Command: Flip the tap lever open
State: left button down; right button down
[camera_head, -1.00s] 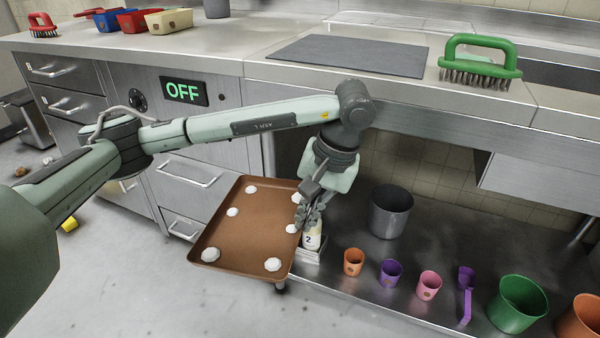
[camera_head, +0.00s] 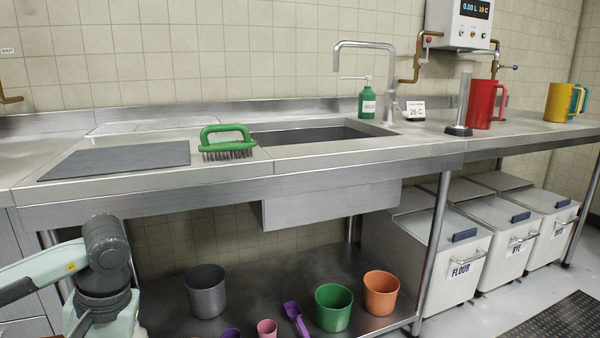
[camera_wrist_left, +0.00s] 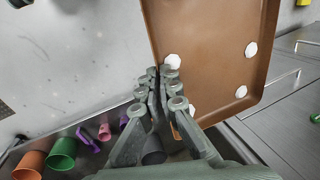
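The steel tap (camera_head: 391,85) stands behind the sink in the head view, its square-bent spout reaching left over the basin. A brass pipe beside the wall unit carries a small red-marked fitting (camera_head: 427,41), and another has a blue-tipped handle (camera_head: 511,67). My left gripper (camera_wrist_left: 161,73) shows in the wrist view, its fingers close together with nothing visible between the tips, above the brown tray's edge. In the head view only my left arm shows at lower left, far from the tap. My right gripper is not in view.
A green soap bottle (camera_head: 368,103) and a small sign (camera_head: 415,110) flank the tap. The sink (camera_head: 310,136) lies in front, with a green brush (camera_head: 228,143) to its left. A steel cylinder (camera_head: 462,105) and red jug (camera_head: 484,104) stand right. A brown tray (camera_wrist_left: 205,65) holds dough balls.

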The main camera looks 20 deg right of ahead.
aim_at(405, 114)
jog(key=z, duration=1.25)
